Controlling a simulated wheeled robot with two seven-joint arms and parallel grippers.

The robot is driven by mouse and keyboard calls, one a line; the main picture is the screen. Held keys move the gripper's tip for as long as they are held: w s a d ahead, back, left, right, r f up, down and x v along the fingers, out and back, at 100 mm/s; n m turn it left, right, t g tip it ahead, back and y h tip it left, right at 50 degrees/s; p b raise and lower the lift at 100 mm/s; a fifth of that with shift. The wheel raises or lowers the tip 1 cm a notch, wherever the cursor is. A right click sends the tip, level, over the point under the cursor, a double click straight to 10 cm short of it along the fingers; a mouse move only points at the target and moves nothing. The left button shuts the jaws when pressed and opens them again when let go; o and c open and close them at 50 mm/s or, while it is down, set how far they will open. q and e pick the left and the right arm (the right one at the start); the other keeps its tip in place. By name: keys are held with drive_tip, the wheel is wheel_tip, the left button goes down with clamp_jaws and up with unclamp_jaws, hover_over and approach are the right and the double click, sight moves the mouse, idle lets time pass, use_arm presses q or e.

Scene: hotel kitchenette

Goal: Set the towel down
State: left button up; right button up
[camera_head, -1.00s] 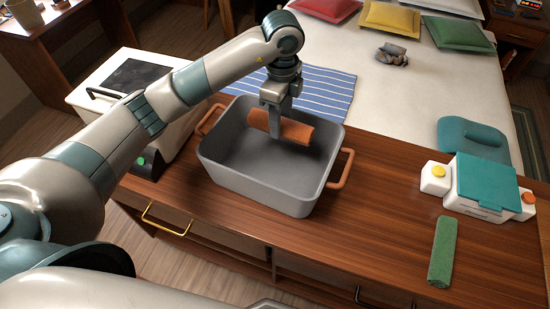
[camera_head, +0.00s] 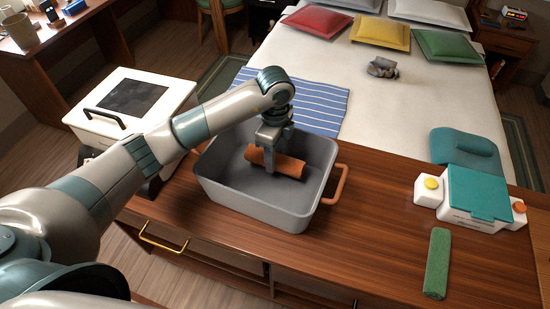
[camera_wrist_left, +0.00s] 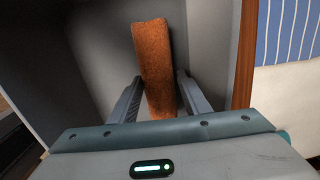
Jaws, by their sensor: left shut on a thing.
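An orange rolled towel (camera_head: 291,168) is inside the grey basin (camera_head: 262,212), which has orange-brown handles. My left gripper (camera_head: 270,158) reaches down into the basin and is shut on the towel near its middle. In the left wrist view the towel (camera_wrist_left: 154,50) lies between the two fingers of the gripper (camera_wrist_left: 160,95). The towel is low in the basin, close to its floor; I cannot tell if it touches. My right gripper is not in view.
A green rolled towel (camera_head: 437,264) lies on the wooden counter (camera_head: 375,235) at the right. A white-and-teal device (camera_head: 478,195) stands behind it. A white box with a dark lid panel (camera_head: 135,97) stands left of the basin. The counter between basin and green towel is clear.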

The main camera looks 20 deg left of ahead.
use_arm(q)
wheel_tip(320, 180, down, 2)
drive_tip(key=shift+f, duration=0.1)
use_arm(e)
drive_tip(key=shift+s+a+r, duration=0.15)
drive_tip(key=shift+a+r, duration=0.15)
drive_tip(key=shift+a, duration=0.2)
use_arm(q)
drive_tip(key=shift+f, duration=0.15)
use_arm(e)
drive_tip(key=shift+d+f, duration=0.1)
use_arm(q)
drive_tip(key=o, duration=1.1)
drive_tip(key=shift+c, duration=0.2)
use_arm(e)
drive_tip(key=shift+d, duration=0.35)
use_arm(q)
drive_tip(key=shift+r, duration=0.25)
